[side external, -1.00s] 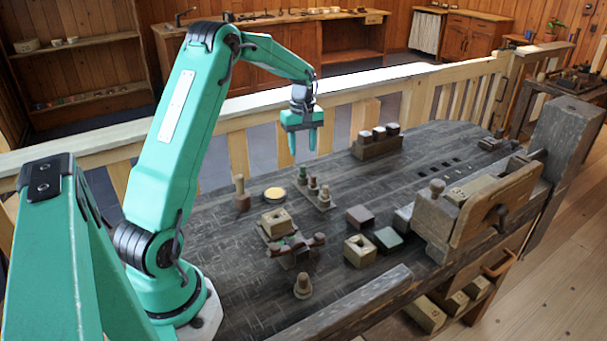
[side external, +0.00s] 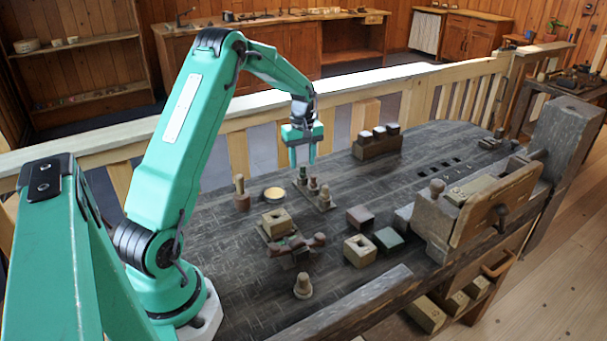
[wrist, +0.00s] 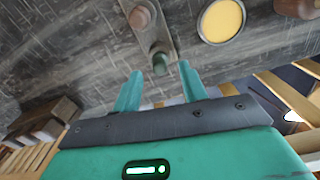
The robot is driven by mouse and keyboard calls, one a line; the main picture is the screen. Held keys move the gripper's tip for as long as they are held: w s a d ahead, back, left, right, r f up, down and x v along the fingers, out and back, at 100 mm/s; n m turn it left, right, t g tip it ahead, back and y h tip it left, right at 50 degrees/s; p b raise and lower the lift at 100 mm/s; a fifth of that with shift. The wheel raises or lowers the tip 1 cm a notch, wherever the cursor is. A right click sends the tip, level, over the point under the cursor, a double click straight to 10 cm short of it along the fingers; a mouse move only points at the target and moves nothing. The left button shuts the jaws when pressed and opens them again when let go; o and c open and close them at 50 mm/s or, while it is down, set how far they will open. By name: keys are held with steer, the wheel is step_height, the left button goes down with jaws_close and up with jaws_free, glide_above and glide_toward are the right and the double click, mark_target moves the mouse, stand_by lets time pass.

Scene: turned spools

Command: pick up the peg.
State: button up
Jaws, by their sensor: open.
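Several turned pegs are in view. Three stand in a row on a small grey rack (side external: 327,205). The far one is a green peg (side external: 303,174); beside it is a reddish peg (side external: 313,184), then a pale-topped peg (side external: 325,193). My gripper (side external: 302,162) hangs just above the far end of this rack, fingers down and open. In the wrist view, the green peg (wrist: 160,63) shows between the fingertips (wrist: 160,72), and the reddish peg (wrist: 140,17) lies beyond them. I cannot tell the exact height gap. A separate wooden peg (side external: 241,190) and a squat one (side external: 303,285) stand apart.
A round yellow-topped tin (side external: 274,194) is left of the rack. A square block with a hole (side external: 276,220) and a dark multi-armed piece (side external: 297,250) stand nearer. A block rack (side external: 377,147) is behind right. Bare bench lies between.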

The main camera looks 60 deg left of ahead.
mark_target(303, 166)
steer(key=shift+f, duration=1.75)
jaws_close()
